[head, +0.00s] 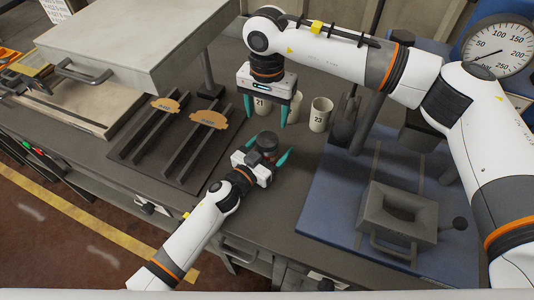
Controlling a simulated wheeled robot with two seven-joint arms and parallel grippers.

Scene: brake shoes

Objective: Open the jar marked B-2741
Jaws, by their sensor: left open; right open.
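A dark round-topped object (267,142), perhaps the jar, stands on the dark bench top. No B-2741 marking is readable, and its lower part is hidden. My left gripper (266,149) reaches in low from the front, with its open teal fingers on either side of this dark object. I cannot tell whether they touch it. My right gripper (265,121) points downward behind and above the left one. It is open, and its fingers appear in front of a pale cup marked 21 (262,105).
A pale cup marked 23 (320,114) stands to the right, with another partly hidden cup beside my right gripper. A dark rack with tan brake shoes (208,119) lies left. A blue plate (330,205) carries a grey block (398,215). A large dial (497,48) stands back right.

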